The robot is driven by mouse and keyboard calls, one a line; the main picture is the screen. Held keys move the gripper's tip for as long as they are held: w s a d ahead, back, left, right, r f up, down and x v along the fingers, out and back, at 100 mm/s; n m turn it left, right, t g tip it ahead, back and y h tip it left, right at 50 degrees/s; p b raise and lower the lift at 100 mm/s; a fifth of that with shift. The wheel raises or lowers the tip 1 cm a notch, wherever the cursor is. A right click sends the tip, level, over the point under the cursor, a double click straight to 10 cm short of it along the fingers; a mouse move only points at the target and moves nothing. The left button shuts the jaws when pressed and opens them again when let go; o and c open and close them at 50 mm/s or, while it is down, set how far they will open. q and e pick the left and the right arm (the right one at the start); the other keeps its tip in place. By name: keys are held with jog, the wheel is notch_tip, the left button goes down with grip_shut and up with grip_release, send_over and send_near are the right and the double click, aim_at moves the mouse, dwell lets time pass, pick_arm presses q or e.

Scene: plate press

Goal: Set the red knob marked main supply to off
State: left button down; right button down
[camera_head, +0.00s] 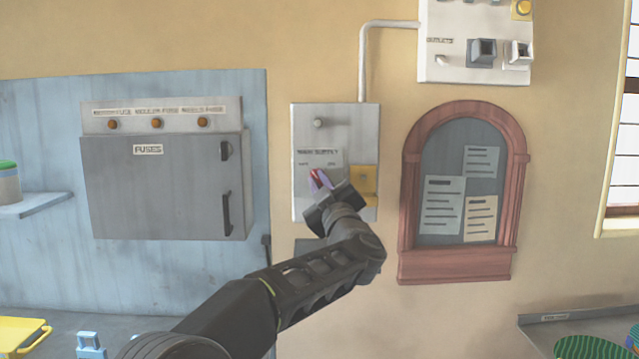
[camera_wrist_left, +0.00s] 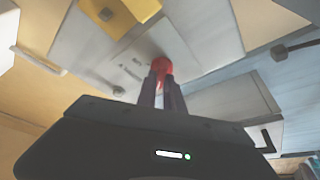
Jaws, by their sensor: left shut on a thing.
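The red knob (camera_head: 315,177) sits on the lower half of a white wall box (camera_head: 307,134) labelled main supply. My left gripper (camera_head: 320,181) reaches up to the box and is shut on the knob. In the left wrist view the red knob (camera_wrist_left: 161,69) sits between the two purple fingertips (camera_wrist_left: 162,88). The gripper covers part of the knob in the head view, so which way it points is hard to tell. Small lettering shows on the panel above the knob, too blurred to read surely. My right gripper is not in view.
A yellow block (camera_head: 364,180) is on the box just right of the knob. A grey fuses cabinet (camera_head: 165,190) hangs to the left. A framed notice board (camera_head: 462,185) hangs to the right. A conduit (camera_head: 362,60) runs up to another switch box (camera_head: 450,72).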

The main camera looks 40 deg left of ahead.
pick_arm(q)
jog(key=shift+n, duration=0.8)
jog(key=shift+g, duration=0.4)
jog(key=c, duration=1.5)
grip_release()
jog(key=shift+o, duration=0.2)
jog(key=shift+s+d+f, duration=0.15)
jog(key=shift+s+d, duration=0.05)
jog(key=shift+d, duration=0.15)
jog(key=b+v, duration=0.1)
jog(key=v, duration=0.6)
jog(key=shift+b, duration=0.3)
